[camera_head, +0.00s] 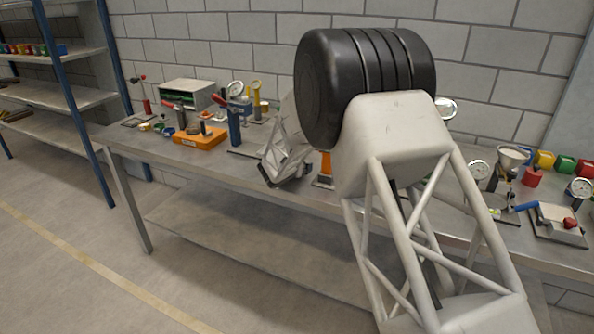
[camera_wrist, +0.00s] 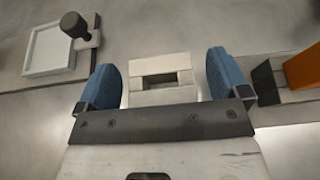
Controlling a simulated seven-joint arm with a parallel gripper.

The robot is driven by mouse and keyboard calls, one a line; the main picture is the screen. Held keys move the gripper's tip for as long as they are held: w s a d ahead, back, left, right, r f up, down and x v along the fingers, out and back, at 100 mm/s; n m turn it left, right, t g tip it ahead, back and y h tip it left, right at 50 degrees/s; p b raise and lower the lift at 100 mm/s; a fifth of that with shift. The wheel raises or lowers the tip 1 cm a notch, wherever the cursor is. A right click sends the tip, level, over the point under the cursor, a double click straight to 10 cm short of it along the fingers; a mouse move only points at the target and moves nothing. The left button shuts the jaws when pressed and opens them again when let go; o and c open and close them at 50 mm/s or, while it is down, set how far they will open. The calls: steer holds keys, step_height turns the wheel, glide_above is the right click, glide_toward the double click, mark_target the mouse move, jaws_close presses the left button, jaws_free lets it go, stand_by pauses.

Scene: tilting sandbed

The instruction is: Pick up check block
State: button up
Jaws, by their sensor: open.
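In the wrist view, a pale block (camera_wrist: 160,95) with a dark rectangular slot lies in the gap between my two blue fingers; it looks like the check block. My gripper (camera_wrist: 162,75) is open, with one finger on each side of the block and visible gaps between. Its lower edge is hidden by my gripper's dark crossbar. I cannot tell how far below the fingertips it is. In the head view my gripper (camera_head: 285,178) hangs at the front edge of the bench, partly behind my own arm. The block cannot be made out there.
In the wrist view, a white square frame (camera_wrist: 50,68) with a black knob (camera_wrist: 74,25) lies left, and an orange object (camera_wrist: 304,68) stands right. In the head view, the bench (camera_head: 230,169) holds an orange box (camera_head: 199,136), a blue upright (camera_head: 234,128) and several gauges.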

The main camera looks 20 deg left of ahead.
steer(key=c, duration=1.2)
steer(key=shift+r, duration=0.1)
steer(key=shift+r, duration=0.7)
step_height(320, 180, up, 2)
steer(key=shift+r, duration=0.1)
steer(key=s+d, duration=0.3)
steer(key=s, duration=0.1)
steer(key=s+d+r, duration=0.1)
steer(key=s+d, duration=0.2)
steer(key=s, duration=0.1)
steer(key=s+d, duration=0.3)
steer(key=s, duration=0.2)
steer(key=shift+d+r, duration=0.1)
steer(key=shift+r, duration=0.05)
